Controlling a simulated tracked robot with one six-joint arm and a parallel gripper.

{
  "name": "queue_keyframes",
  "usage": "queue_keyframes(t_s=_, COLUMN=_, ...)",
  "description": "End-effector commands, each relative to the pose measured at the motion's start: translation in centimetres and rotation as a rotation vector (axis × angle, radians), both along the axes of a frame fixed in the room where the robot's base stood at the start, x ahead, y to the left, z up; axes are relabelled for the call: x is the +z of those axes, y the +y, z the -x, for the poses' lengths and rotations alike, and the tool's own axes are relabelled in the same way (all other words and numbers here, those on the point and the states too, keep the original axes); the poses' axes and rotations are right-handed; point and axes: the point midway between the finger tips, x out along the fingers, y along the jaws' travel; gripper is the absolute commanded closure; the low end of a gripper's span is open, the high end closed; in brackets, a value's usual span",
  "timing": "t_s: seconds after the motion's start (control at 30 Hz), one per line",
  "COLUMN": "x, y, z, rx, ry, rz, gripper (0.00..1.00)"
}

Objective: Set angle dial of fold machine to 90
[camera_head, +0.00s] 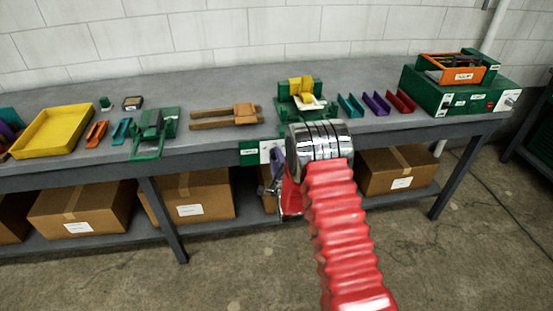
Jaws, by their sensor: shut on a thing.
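The fold machine (285,103), green with a yellow top part and a pale sheet, stands near the table's front edge in the middle. Below it, at the table front, is a panel (265,148) with a green label and a white plate. My gripper (280,180) is at the right side of this panel, beneath my chrome wrist and red sleeve. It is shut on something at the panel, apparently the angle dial. A small purple part shows beside the fingers. The dial's face, pointer and marks are hidden or too small to read.
On the table are a yellow tray (55,130), a green device (155,130), wooden tool (226,116) and coloured channels (376,104). Cardboard boxes (395,171) fill the lower shelf. The front floor is clear.

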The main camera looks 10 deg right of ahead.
Motion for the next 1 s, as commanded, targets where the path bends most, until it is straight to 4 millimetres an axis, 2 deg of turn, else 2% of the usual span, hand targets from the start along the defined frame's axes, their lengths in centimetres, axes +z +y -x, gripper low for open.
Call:
queue_keyframes(t_s=0.03, x=-0.39, y=-0.51, z=0.12, rx=-0.01, ry=0.009, rz=-0.028, gripper=0.92)
queue_keyframes(t_s=0.3, x=-0.47, y=-0.5, z=0.15, rx=-0.011, ry=0.01, rz=-0.119, gripper=0.92)
queue_keyframes(t_s=0.73, x=-0.59, y=-0.5, z=0.19, rx=-0.011, ry=0.012, rz=-0.132, gripper=0.92)
queue_keyframes(t_s=0.77, x=-0.59, y=-0.5, z=0.2, rx=-0.011, ry=0.012, rz=-0.132, gripper=0.69)
queue_keyframes(t_s=1.0, x=-0.35, y=-0.24, z=0.12, rx=-0.005, ry=0.008, rz=-0.13, gripper=0.52)
